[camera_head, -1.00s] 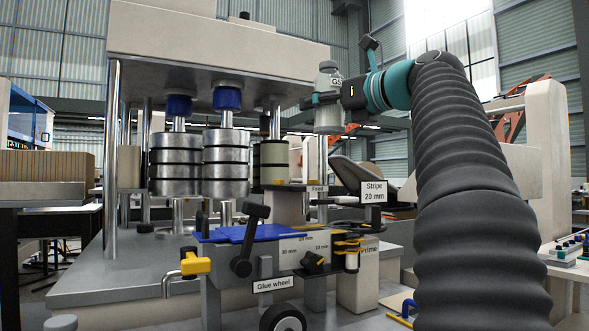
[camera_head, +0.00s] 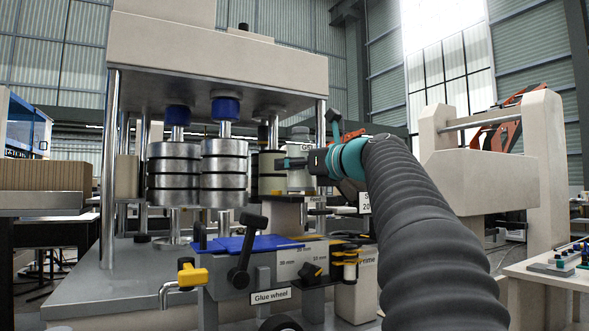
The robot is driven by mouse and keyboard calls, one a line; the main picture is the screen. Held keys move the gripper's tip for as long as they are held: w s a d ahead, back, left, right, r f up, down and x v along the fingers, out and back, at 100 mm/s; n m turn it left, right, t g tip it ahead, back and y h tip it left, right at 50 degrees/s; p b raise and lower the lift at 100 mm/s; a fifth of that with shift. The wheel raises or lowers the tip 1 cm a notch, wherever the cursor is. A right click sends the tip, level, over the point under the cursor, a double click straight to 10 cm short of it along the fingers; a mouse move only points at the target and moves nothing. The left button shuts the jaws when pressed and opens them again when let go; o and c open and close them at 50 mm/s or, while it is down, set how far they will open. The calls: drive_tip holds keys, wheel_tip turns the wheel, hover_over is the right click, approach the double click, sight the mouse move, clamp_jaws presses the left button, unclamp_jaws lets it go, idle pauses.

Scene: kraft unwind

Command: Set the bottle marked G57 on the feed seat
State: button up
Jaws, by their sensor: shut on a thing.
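My gripper (camera_head: 297,162) is shut around the middle of a pale, translucent bottle (camera_head: 299,180) with a grey-white cap (camera_head: 300,133). The bottle is upright. A small Feed label (camera_head: 316,199) sits on a dark ledge just below the bottle; the feed seat itself is mostly hidden there. The bottle's base is close above this ledge, and I cannot tell whether it touches.
A cream and black cylinder (camera_head: 269,172) stands close left of the bottle. Banded metal rollers (camera_head: 223,169) stand further left, and a press post (camera_head: 322,130) is close by. The Glue wheel unit (camera_head: 270,296) is in front, below. A Stripe sign (camera_head: 365,202) is partly hidden by my arm.

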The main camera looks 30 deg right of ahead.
drive_tip(key=shift+f, duration=0.25)
drive_tip(key=o, duration=1.6)
drive_tip(key=shift+f, duration=0.15)
drive_tip(key=shift+c, duration=0.2)
drive_tip(key=shift+s, duration=0.1)
drive_tip(key=b+v, duration=0.1)
drive_tip(key=v, duration=1.1)
